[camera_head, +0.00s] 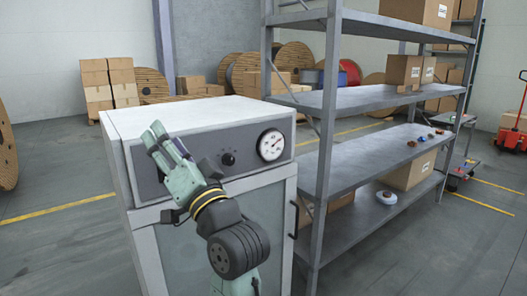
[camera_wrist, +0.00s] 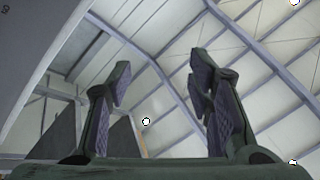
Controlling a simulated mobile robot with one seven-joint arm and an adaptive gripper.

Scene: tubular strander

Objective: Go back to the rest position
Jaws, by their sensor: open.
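My gripper (camera_head: 157,137) is raised in front of the upper left part of a white cabinet (camera_head: 196,113), with its fingers pointing up. In the wrist view my gripper (camera_wrist: 160,90) shows its two fingers apart with nothing between them. Behind them are the roof beams and ceiling. The cabinet's grey front panel carries a black knob (camera_head: 228,159) and a round white dial gauge (camera_head: 271,145), both to the right of my gripper. I cannot tell from these views how far the gripper is from the panel.
A grey metal shelf rack (camera_head: 365,98) stands close to the cabinet's right side, holding cardboard boxes (camera_head: 403,70) and small parts. Wooden reels (camera_head: 152,84) and stacked boxes (camera_head: 98,88) stand at the back. A red pallet jack (camera_head: 511,136) is at far right.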

